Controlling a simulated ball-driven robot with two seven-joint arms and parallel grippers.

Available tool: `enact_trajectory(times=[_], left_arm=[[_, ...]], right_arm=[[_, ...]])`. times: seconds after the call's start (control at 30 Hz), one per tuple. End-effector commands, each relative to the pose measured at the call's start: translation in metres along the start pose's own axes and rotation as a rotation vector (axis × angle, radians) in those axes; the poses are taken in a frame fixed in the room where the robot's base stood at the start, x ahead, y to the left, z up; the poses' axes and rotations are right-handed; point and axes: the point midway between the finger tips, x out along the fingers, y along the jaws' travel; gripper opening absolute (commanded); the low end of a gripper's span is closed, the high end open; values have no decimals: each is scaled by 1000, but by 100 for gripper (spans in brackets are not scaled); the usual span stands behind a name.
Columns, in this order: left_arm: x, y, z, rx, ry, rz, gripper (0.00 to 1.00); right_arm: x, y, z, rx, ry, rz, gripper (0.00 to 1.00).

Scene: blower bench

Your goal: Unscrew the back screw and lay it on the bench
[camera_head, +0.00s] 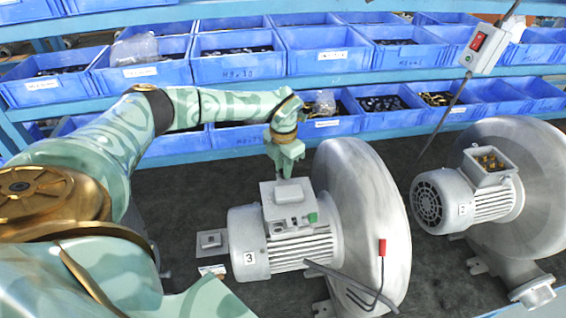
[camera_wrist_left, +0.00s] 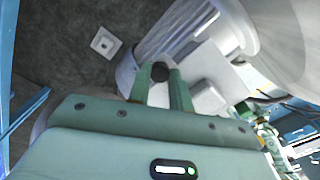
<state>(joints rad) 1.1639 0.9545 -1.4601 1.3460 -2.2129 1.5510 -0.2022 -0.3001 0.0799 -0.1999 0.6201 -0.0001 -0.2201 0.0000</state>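The near blower stands on the dark bench (camera_head: 180,190), with a grey motor (camera_head: 250,235) marked 3 and a grey terminal box (camera_head: 287,202) on top. My left gripper (camera_head: 287,172) reaches down at the back edge of that box. In the left wrist view, its two fingers (camera_wrist_left: 160,78) stand slightly apart, with a dark round screw head (camera_wrist_left: 160,71) between their tips, filling the gap. This appears to be the back screw; its shank is hidden, so I cannot tell how far it sits in the box. My right gripper is not clearly visible.
The silver fan housing (camera_head: 355,215) rises right of the box. A small grey square part (camera_head: 211,240) lies left of the motor. A second blower (camera_head: 470,195) stands right. Blue bins (camera_head: 325,55) line the back.

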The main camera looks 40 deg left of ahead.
Motion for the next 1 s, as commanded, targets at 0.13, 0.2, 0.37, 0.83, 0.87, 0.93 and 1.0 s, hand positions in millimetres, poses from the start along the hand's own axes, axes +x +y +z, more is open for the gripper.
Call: enact_trajectory(times=[0.13,0.2,0.37,0.83,0.87,0.93,1.0], left_arm=[[0,-4,0,3,3,-6,0],[1,-4,0,1,3,-7,0],[1,-4,0,-183,5,-7,0],[2,-6,-1,-1304,14,-5,0],[2,-7,-1,-1376,15,-5,0],[2,-7,-1,-1543,15,-4,0],[2,-7,-1,-1713,17,-3,0]], right_arm=[[0,0,0,0,0,0,44],[0,0,0,0,0,0,44],[0,0,0,0,0,0,44],[0,0,0,0,0,0,44],[0,0,0,0,0,0,44],[0,0,0,0,0,0,44],[0,0,0,0,0,0,44]])
